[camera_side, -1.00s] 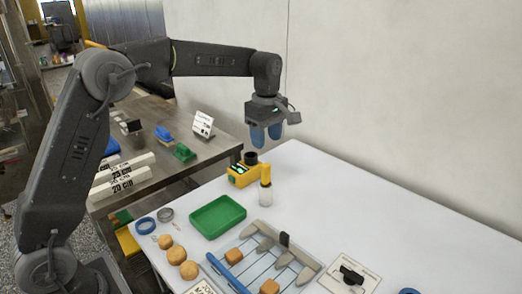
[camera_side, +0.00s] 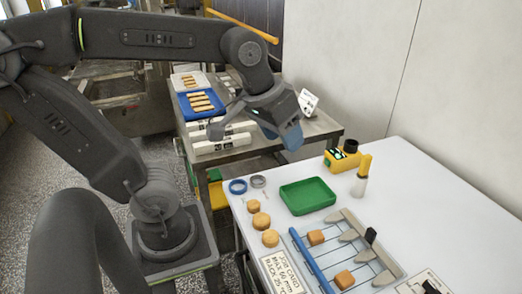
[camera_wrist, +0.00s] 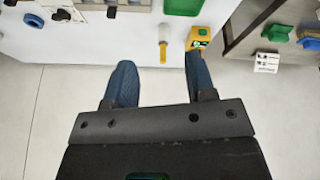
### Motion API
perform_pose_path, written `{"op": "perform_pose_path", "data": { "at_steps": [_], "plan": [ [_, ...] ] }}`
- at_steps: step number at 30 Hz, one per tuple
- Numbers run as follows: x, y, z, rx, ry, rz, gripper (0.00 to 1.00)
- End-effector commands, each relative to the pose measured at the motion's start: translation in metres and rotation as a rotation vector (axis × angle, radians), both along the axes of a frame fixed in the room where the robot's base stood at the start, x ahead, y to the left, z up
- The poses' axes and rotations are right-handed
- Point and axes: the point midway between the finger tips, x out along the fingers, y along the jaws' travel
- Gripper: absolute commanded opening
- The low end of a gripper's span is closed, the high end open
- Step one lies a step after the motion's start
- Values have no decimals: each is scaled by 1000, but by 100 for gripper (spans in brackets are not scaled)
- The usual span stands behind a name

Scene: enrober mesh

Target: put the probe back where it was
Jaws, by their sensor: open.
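A yellow-handled piece, which looks like the probe (camera_side: 364,166), stands upright in a small clear or whitish cup (camera_side: 358,187) on the white table. It also shows in the wrist view (camera_wrist: 163,50). A yellow meter (camera_side: 342,160) with a lit screen and black knob stands just behind and left of it, and shows in the wrist view (camera_wrist: 198,40). My gripper (camera_side: 291,136) has blue fingers and is up in the air, left of the meter in the side view. In the wrist view my gripper (camera_wrist: 161,80) is open, with nothing between its fingers.
A green tray (camera_side: 308,196), blue ring (camera_side: 238,187), grey ring (camera_side: 258,182), several round tan pieces (camera_side: 261,220) and a wire rack (camera_side: 325,262) occupy the near table. A job card (camera_side: 284,272) lies in front. The table's right part is clear.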

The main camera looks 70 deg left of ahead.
Motion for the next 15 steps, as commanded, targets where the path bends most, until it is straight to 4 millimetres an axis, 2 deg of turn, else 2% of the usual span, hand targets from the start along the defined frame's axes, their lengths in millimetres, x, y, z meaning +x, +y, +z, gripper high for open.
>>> {"op": "perform_pose_path", "data": {
  "at_steps": [1,3,6,15],
  "plan": [
    [-15,-1,-7,27,-27,-61,51],
    [-28,-1,-15,61,-50,-135,51],
    [-39,-2,-24,93,-69,-200,51],
    [-43,-2,-28,110,-77,-233,51]
  ]
}}
